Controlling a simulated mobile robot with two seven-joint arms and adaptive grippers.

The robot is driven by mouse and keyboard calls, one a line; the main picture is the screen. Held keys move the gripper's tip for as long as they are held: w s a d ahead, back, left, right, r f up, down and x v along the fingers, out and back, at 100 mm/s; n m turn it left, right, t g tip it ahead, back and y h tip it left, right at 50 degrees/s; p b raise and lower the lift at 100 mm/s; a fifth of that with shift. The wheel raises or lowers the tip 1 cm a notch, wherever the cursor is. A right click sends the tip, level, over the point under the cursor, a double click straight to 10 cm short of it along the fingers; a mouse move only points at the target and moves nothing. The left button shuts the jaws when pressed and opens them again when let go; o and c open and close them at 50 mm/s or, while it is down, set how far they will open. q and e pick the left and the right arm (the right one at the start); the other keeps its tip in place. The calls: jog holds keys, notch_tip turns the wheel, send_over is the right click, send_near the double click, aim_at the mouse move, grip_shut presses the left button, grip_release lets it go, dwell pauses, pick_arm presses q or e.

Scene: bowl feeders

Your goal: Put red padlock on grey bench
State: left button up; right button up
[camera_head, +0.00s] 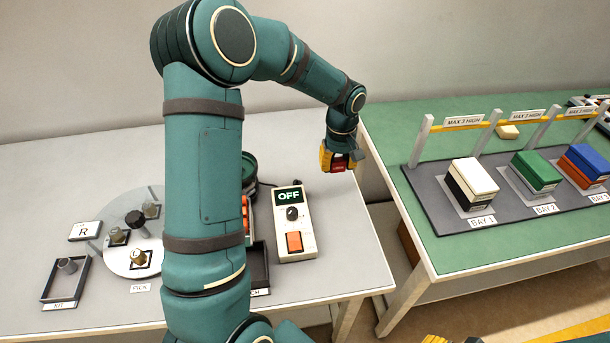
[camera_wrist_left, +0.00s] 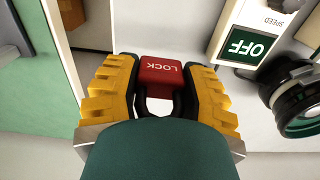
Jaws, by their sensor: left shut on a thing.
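My left gripper (camera_head: 338,160) has yellow fingers and is shut on the red padlock (camera_head: 337,164). The padlock also shows in the left wrist view (camera_wrist_left: 160,76), with "LOCK" on its red body and its dark shackle toward my wrist. It is held between the two ribbed yellow fingers, above the right part of the grey bench (camera_head: 345,255). My right gripper (camera_head: 452,341) shows only as a bit of yellow at the bottom edge; its jaws cannot be made out.
A control box (camera_head: 297,240) reading OFF stands on the grey bench below the padlock. A round plate (camera_head: 122,262) with several parts and a kit tray (camera_head: 50,284) lie at left. A green bench (camera_head: 450,230) with coloured boxes stands at right, across a gap.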

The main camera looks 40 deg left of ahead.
aim_at(334, 195)
pick_arm(q)
notch_tip(334, 195, down, 10)
jog(key=shift+w+r+b, duration=0.1)
jog(key=shift+b, duration=1)
jog(key=o, duration=1.1)
jog(key=shift+o, duration=0.2)
notch_tip(334, 195, up, 12)
jog(key=p, duration=0.2)
jog(key=shift+p, duration=0.3)
